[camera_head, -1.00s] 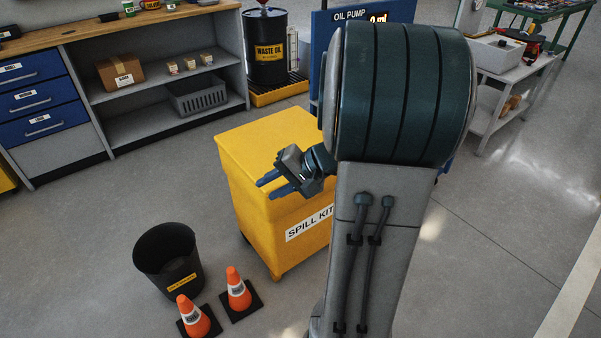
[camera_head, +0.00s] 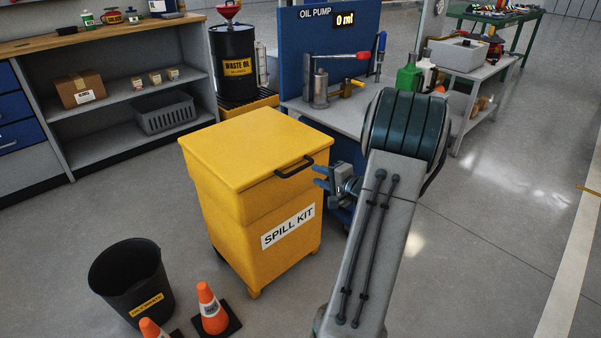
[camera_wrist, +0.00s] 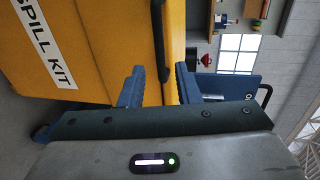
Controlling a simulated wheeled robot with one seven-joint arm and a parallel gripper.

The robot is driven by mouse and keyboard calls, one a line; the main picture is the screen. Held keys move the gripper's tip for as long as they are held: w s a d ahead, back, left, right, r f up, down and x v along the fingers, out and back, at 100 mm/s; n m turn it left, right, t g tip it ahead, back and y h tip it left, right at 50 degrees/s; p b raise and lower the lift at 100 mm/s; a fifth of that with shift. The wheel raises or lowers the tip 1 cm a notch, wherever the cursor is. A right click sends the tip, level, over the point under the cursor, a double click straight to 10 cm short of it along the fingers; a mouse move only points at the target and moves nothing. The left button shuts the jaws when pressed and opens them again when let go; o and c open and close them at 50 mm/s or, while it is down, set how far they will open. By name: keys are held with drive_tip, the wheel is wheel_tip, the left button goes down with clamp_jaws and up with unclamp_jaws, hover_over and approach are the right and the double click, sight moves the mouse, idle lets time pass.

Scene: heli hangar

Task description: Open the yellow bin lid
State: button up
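The yellow spill kit bin (camera_head: 262,215) stands on the floor with its lid (camera_head: 240,145) closed. A black bar handle (camera_head: 294,167) is on the lid's front edge. My gripper (camera_head: 318,176) is just right of the handle in the head view, its blue fingers apart and pointing toward the bin. In the wrist view the handle (camera_wrist: 158,35) lines up with the gap between my open fingers (camera_wrist: 159,76). The handle's lower end there is near the fingertips; I cannot tell whether they touch. Nothing is held.
A black bucket (camera_head: 132,283) and two orange cones (camera_head: 211,310) stand at the bin's front left. The blue oil pump bench (camera_head: 345,118) is close behind the bin and gripper. A waste oil drum (camera_head: 234,65) stands behind. Floor to the right is clear.

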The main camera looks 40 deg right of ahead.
sight(302, 169)
drive_tip(key=b+x, duration=0.1)
drive_tip(key=x, duration=0.7)
drive_tip(key=shift+w+a+f, duration=0.1)
drive_tip(key=shift+w+a, duration=0.05)
drive_tip(key=shift+w, duration=0.15)
clamp_jaws()
